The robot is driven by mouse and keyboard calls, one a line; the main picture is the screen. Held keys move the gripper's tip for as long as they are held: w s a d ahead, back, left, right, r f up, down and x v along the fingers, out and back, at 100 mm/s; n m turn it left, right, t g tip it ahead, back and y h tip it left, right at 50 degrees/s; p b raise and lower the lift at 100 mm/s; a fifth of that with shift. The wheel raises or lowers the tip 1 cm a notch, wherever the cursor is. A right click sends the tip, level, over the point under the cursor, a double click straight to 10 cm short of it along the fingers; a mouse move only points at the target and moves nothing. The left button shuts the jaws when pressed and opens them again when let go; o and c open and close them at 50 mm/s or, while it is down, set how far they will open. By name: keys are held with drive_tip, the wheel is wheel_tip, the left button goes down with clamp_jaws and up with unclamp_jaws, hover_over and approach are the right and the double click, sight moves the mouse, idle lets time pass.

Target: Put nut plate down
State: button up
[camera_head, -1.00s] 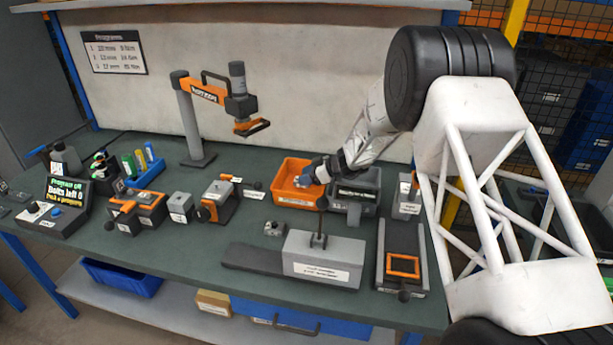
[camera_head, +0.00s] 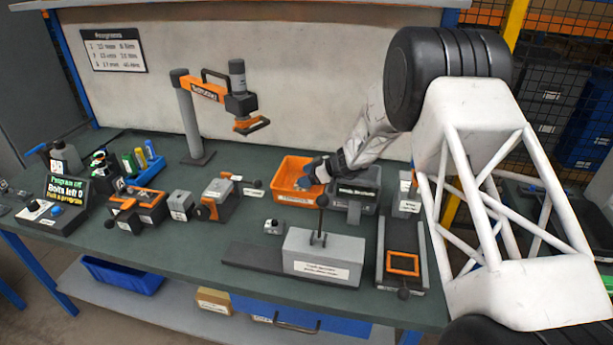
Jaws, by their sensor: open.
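My gripper (camera_head: 309,179) is over the right part of the orange bin (camera_head: 291,164), at the back of the bench. It is open; its fingers are small in this view and partly hidden by my own wrist. I cannot make out a nut plate for certain. A small grey block (camera_head: 274,227) with a dark spot on top lies on the bench in front of the orange bin, apart from my gripper.
A dark grey bin (camera_head: 354,207) stands right of the orange bin. A grey lever fixture (camera_head: 324,257) stands in front, with a slide with an orange frame (camera_head: 403,264) to its right. An orange-armed press (camera_head: 205,92) stands behind. Bare bench (camera_head: 170,255) lies at front left.

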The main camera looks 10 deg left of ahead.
drive_tip(key=shift+s+f, duration=0.15)
drive_tip(key=shift+d+r, duration=0.25)
drive_tip(key=shift+r, duration=0.3)
drive_tip(key=v, duration=1.1)
drive_tip(key=shift+d+r, duration=0.25)
drive_tip(key=shift+r, duration=0.05)
